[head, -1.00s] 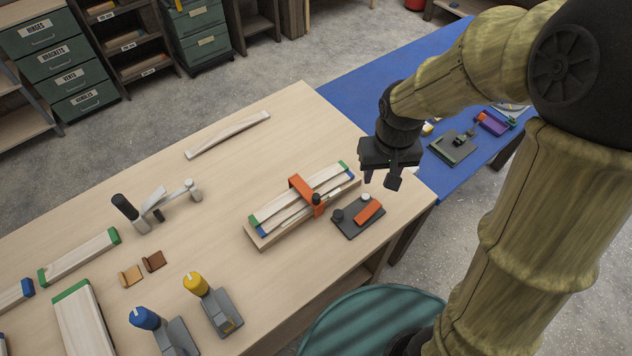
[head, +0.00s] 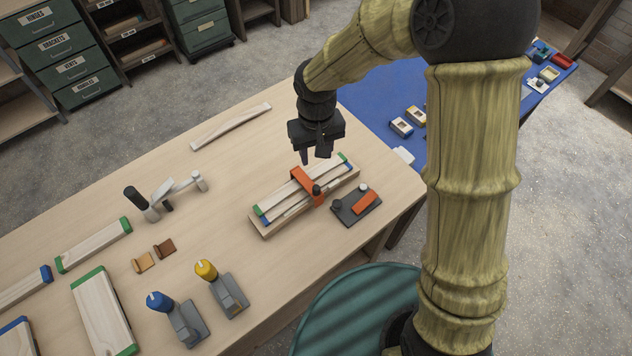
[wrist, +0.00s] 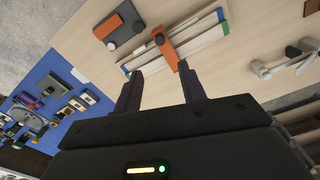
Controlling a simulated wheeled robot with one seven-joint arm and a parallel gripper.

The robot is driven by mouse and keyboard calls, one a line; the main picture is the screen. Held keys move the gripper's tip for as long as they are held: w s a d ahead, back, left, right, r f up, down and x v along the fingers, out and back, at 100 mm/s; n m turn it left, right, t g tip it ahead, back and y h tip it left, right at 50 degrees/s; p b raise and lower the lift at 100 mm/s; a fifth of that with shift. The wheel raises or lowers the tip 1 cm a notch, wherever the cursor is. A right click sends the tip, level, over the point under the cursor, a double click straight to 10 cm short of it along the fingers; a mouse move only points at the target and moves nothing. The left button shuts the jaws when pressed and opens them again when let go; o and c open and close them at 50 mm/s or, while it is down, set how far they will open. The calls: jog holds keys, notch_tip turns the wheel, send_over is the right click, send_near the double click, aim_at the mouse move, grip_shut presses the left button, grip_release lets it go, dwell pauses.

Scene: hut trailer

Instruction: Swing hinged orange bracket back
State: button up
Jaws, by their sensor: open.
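The orange bracket (head: 301,177) lies across pale wooden strips (head: 330,176) with green and blue ends, on a wooden base. A dark knob (head: 316,190) sits at its near end. The bracket also shows in the wrist view (wrist: 168,48), beyond my fingertips. My gripper (head: 316,156) is open and empty, above and behind the strips in the head view; in the wrist view its two dark fingers (wrist: 160,80) are spread, with the bracket's end near the right one. I cannot tell the exact height gap.
A dark plate (head: 345,210) with knobs and an orange block (head: 365,203) stands right of the strips. A grey clamp-like tool (head: 165,193) and blue- and yellow-topped tools (head: 207,270) stand left. A loose wooden strip (head: 230,128) lies at the back. Bare tabletop surrounds the strips' left side.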

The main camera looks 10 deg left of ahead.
aim_at(316, 187)
notch_tip(316, 187, down, 14)
jog(key=p, duration=0.3)
jog(key=shift+f, duration=0.25)
jog(key=shift+c, duration=0.2)
grip_shut()
